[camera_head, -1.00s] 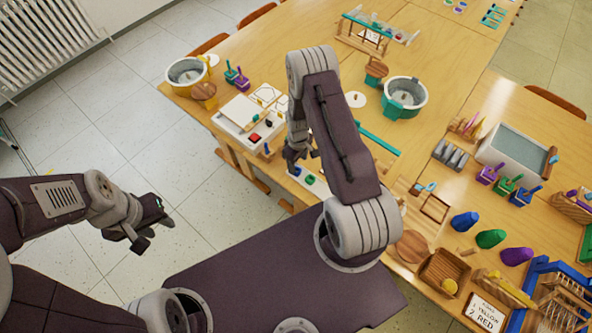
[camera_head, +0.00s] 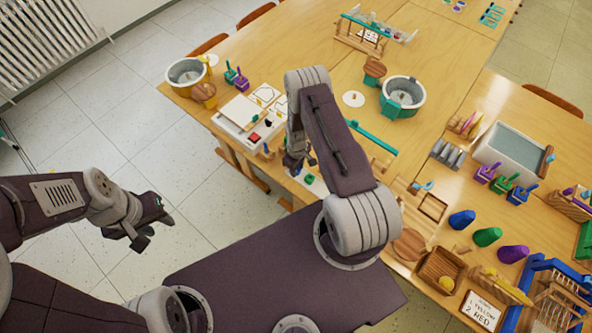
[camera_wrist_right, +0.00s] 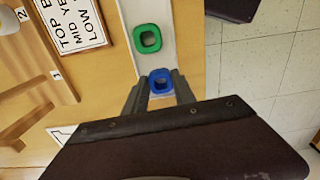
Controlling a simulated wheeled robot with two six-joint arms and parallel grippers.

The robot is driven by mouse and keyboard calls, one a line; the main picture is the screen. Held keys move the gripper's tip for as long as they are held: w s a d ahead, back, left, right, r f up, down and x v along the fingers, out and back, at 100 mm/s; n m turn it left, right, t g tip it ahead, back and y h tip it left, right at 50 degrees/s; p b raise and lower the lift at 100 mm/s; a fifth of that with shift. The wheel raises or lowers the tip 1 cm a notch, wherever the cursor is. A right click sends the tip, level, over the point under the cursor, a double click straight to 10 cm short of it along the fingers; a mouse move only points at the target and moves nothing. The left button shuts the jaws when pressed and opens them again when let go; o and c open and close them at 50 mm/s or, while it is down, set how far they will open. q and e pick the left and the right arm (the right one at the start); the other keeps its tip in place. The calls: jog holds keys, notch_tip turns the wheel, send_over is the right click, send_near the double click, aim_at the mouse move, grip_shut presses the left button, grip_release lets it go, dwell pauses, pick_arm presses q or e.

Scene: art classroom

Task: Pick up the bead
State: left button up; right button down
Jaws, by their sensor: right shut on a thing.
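A blue bead (camera_wrist_right: 160,80), ring-shaped with rounded corners, is between the fingertips of my right gripper (camera_wrist_right: 160,88) in the right wrist view. The right gripper is shut on it. A similar green bead (camera_wrist_right: 147,38) lies just beyond it on a white strip (camera_wrist_right: 133,12), apart from the fingers. In the head view the green bead (camera_head: 309,179) shows beside my right gripper (camera_head: 296,166) at the table's near edge. The blue bead is mostly hidden there. My left gripper (camera_head: 154,231) is open and empty over the floor, away from the table.
A lettered card (camera_wrist_right: 72,22) and a wooden piece with numbers (camera_wrist_right: 40,62) lie beside the strip. A white tray (camera_head: 238,133) is left of the right gripper. A wooden box (camera_head: 425,268) and coloured blocks stand to the right. The floor at left is clear.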

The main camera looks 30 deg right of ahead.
jog(key=shift+r, duration=0.15)
jog(key=shift+r, duration=0.3)
jog(key=r, duration=0.1)
jog(key=r+b, duration=0.1)
jog(key=s+d+r, duration=0.1)
jog(key=r, duration=0.1)
jog(key=s+d+r+b, duration=0.1)
jog(key=s+d+r, duration=0.5)
jog(key=s, duration=0.2)
jog(key=shift+b, duration=0.4)
